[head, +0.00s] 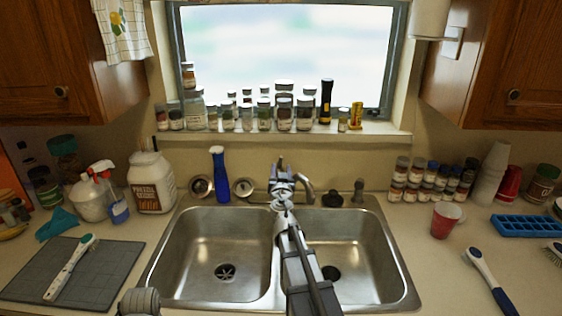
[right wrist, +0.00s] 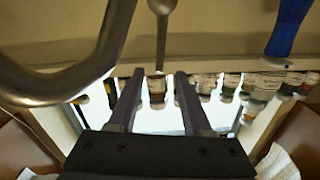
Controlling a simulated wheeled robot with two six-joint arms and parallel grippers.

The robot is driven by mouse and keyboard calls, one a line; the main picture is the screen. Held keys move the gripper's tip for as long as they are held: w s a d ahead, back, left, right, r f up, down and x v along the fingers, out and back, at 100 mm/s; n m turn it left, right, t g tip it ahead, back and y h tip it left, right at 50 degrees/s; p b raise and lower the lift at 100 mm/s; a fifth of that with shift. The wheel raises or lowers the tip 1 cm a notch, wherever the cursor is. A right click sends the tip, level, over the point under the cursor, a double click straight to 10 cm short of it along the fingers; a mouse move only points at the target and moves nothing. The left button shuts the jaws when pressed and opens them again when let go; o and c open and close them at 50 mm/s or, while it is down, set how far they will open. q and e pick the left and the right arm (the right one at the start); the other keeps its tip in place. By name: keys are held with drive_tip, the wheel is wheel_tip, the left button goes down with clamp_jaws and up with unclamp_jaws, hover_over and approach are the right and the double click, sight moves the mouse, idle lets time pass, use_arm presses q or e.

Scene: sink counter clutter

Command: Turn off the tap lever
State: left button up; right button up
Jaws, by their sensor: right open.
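The metal tap stands behind the sink divider; its curved spout (head: 306,188) points to the right in the head view. The tap lever (head: 281,164) shows just beyond my right gripper (head: 284,188), which hides much of the tap body. In the right wrist view, turned upside down, the lever (right wrist: 162,35) is a thin metal rod. It lies in line with the gap between the two fingers of my right gripper (right wrist: 153,76), which are apart with nothing held. The spout (right wrist: 112,50) curves past on the left. My left gripper is out of view; part of my left arm shows low down.
The double steel sink (head: 205,232) is empty. A blue spray bottle (head: 219,175) stands behind it, left of the tap. Several jars (head: 284,110) line the window sill. A red cup (head: 444,220) stands right of the sink; a grey mat (head: 95,285) lies left.

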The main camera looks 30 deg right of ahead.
sight(281, 160)
drive_tip(key=x, duration=0.8)
drive_tip(key=shift+a, duration=0.1)
drive_tip(key=shift+s, duration=0.1)
clamp_jaws()
idle(1.2)
